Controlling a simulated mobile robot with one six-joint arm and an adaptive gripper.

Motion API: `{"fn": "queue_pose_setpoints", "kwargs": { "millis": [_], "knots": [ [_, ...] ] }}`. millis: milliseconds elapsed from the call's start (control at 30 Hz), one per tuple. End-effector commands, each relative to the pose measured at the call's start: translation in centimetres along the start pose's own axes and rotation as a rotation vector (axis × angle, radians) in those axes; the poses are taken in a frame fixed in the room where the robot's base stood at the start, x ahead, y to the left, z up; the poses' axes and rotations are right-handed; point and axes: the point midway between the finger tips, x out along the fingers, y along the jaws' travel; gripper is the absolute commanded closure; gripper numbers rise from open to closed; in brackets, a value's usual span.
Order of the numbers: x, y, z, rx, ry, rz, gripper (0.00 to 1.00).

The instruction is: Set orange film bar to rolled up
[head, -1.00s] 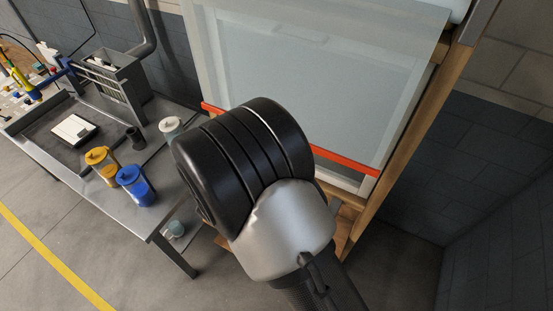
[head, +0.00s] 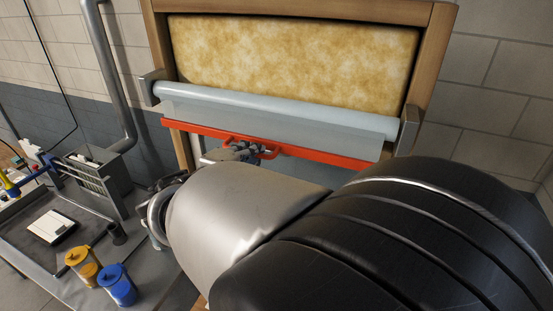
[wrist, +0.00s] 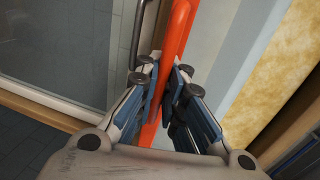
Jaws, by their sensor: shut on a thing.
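The orange film bar (head: 330,156) is a long red-orange strip with a loop handle near its middle. In the head view it hangs a little below the pale film roll (head: 255,103), slightly tilted, with a short strip of translucent film (head: 345,140) between them. My gripper (head: 240,152) is at the handle, partly hidden behind my arm. In the wrist view, the orange bar or its handle (wrist: 177,35) runs between the fingers of my gripper (wrist: 160,78), which are shut on it. The exact contact is partly hidden.
A tan insulation panel (head: 295,55) fills the wooden frame (head: 436,50) above the roll. Roll brackets (head: 408,131) sit at both sides.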

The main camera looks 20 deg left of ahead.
Motion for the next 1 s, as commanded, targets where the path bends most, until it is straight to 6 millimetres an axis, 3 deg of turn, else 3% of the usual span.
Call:
{"fn": "queue_pose_setpoints", "kwargs": {
  "millis": [100,233,667,700,1000],
  "knots": [
    [-0.5,-1.9,0.1,0.004,-0.003,-0.004,1.0],
    [-0.7,-2.8,0.1,0.003,-0.002,-0.002,1.0],
    [-0.8,-3.6,0.1,0.003,-0.002,-0.008,1.0],
    [-0.8,-3.6,0.1,0.004,-0.002,-0.009,0.92],
    [-0.7,-3.4,0.1,0.003,-0.002,-0.005,0.72]
  ]
}}
